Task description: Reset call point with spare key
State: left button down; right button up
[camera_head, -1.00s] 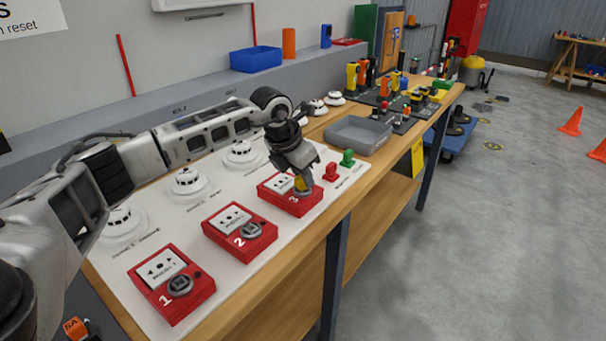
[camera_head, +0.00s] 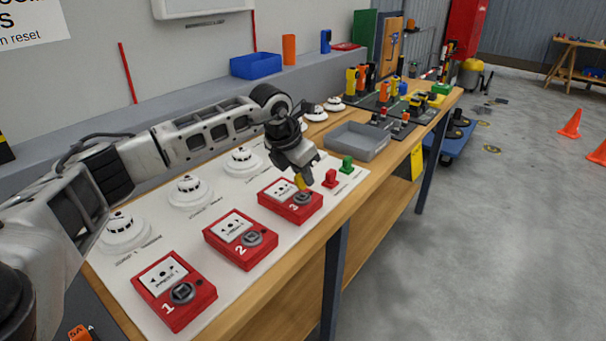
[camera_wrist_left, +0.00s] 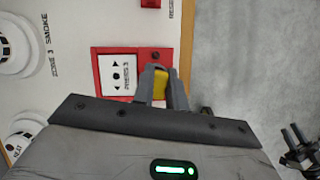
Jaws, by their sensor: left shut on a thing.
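Three red call points numbered 1 (camera_head: 174,291), 2 (camera_head: 240,239) and 3 (camera_head: 290,203) sit in a row on the white board. My left gripper (camera_head: 302,181) is shut on a yellow key (camera_head: 299,183), just above the round keyhole of call point 3. In the left wrist view the yellow key (camera_wrist_left: 158,84) shows between the fingers, over the right part of call point 3 (camera_wrist_left: 142,55). The key's lower end is hidden, so I cannot tell whether it touches the keyhole.
White detectors (camera_head: 190,191) line the board behind the call points. A grey tray (camera_head: 357,141) lies beyond the keys on the wooden bench. A blue bin (camera_head: 256,65) stands on the back ledge. Open floor lies right of the bench.

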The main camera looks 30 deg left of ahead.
pick_arm(q)
jog(key=shift+r+p, duration=0.8)
jog(key=shift+r, duration=0.5)
